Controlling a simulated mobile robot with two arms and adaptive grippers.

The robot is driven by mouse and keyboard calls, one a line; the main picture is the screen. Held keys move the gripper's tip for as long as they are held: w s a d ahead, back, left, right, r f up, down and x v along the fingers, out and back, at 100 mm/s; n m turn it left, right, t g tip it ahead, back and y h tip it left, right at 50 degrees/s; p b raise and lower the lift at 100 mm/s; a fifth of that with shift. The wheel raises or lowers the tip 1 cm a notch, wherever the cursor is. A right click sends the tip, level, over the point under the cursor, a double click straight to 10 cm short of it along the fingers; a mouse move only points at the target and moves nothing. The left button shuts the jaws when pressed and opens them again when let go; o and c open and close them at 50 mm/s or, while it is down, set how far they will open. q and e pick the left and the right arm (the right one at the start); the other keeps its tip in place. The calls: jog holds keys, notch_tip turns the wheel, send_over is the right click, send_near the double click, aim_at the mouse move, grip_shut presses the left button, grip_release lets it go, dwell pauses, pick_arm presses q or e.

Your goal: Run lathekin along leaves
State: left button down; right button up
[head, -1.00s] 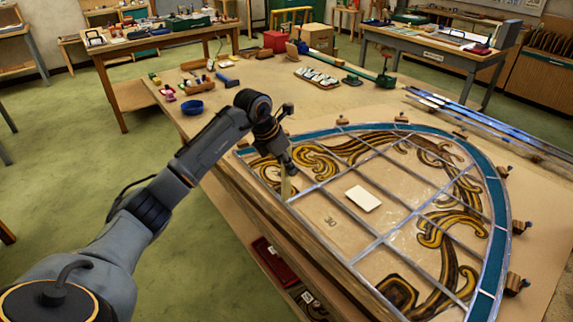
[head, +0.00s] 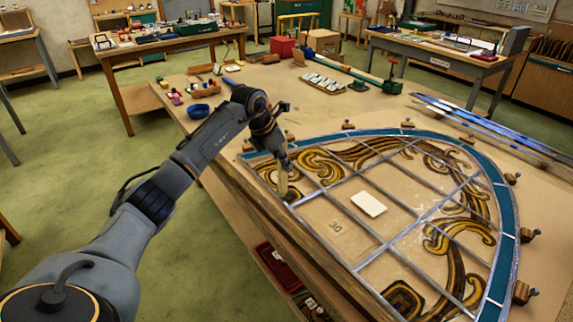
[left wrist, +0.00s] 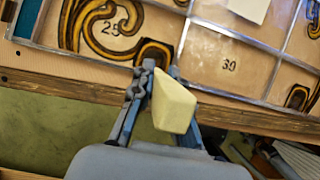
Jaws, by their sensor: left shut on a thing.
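The leaded panel (head: 508,205) lies on the bench, with a teal border, brown-gold scrollwork glass and a grid of grey lead strips (head: 343,182) with leaves. My left gripper (head: 281,160) is over the panel's near left edge and shut on a pale, blunt-ended tool, the lathekin (head: 283,186). In the left wrist view, the lathekin (left wrist: 173,104) sits between the fingers (left wrist: 160,75), close to the panel's edge strip. I cannot tell whether it touches the lead. My right gripper is not in view.
A white rectangle (head: 369,204) lies on the panel. Wooden blocks (head: 521,292) stand around its curved edge. A blue bowl (head: 198,115), a tray of pieces (head: 325,83) and long lead strips (head: 490,125) lie farther back. The bench's left edge borders open green floor (head: 190,265).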

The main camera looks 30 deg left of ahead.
pick_arm(q)
jog(key=shift+w+a+f, duration=0.1)
jog(key=shift+a, duration=0.25)
notch_tip(320, 180, up, 5)
jog(key=p, duration=0.3)
jog(key=shift+d, duration=0.1)
dwell(0.6)
